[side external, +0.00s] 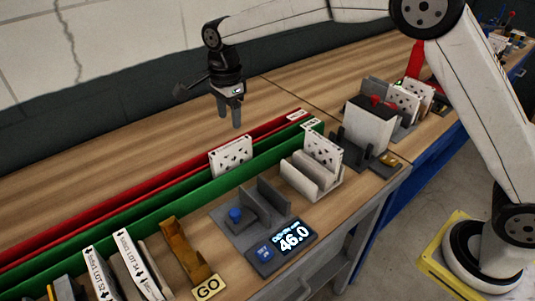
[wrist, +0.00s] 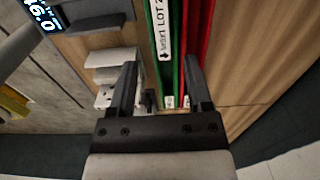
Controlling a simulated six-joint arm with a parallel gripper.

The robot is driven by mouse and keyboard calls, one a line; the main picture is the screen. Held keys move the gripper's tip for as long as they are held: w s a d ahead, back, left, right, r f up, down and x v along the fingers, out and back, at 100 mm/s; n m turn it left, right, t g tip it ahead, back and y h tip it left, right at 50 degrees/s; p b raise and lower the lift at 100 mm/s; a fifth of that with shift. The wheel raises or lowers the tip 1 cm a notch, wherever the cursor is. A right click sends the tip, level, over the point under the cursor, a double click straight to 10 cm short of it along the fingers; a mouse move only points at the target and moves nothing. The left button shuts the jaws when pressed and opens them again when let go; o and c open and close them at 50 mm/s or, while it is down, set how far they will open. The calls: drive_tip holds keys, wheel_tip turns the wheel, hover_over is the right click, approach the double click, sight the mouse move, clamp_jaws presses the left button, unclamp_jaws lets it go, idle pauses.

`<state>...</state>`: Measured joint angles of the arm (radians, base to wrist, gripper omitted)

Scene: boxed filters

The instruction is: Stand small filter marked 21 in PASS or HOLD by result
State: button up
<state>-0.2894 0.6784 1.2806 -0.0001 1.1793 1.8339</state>
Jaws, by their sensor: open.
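My gripper (side external: 231,112) is open and empty, above the wood table behind the red channel. Its two fingers also show apart in the wrist view (wrist: 161,75). A white filter with dark holes (side external: 231,153) stands upright in the green channel (side external: 185,190). The red channel (side external: 150,182) runs alongside and shows no filter. Small tags stand at the far ends of both channels, too small to read. Another holed filter (side external: 323,149) stands in a white slotted rack (side external: 305,180).
Boxes labelled LOT (side external: 135,263) and an orange GO holder (side external: 187,250) are front left. A grey-white block (side external: 368,125) and more filters stand right. Table behind the channels is clear.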

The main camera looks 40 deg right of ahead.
drive_tip(key=s+d+f+n+t, duration=0.1)
drive_tip(key=s+d+f+n, duration=0.1)
drive_tip(key=s+d+n, duration=0.3)
drive_tip(key=s+d+f+n, duration=0.3)
drive_tip(key=s+d+n, duration=0.2)
drive_tip(key=s, duration=0.6)
drive_tip(key=s+d+f+n+t, duration=0.1)
drive_tip(key=s+d+f+n, duration=0.1)
drive_tip(key=s+d+n, duration=0.3)
drive_tip(key=shift+s+d+f+n+t, duration=0.25)
drive_tip(key=shift+s+d+n+t, duration=0.1)
drive_tip(key=shift+s+n, duration=1.2)
drive_tip(key=shift+s+m, duration=0.2)
drive_tip(key=shift+m, duration=0.05)
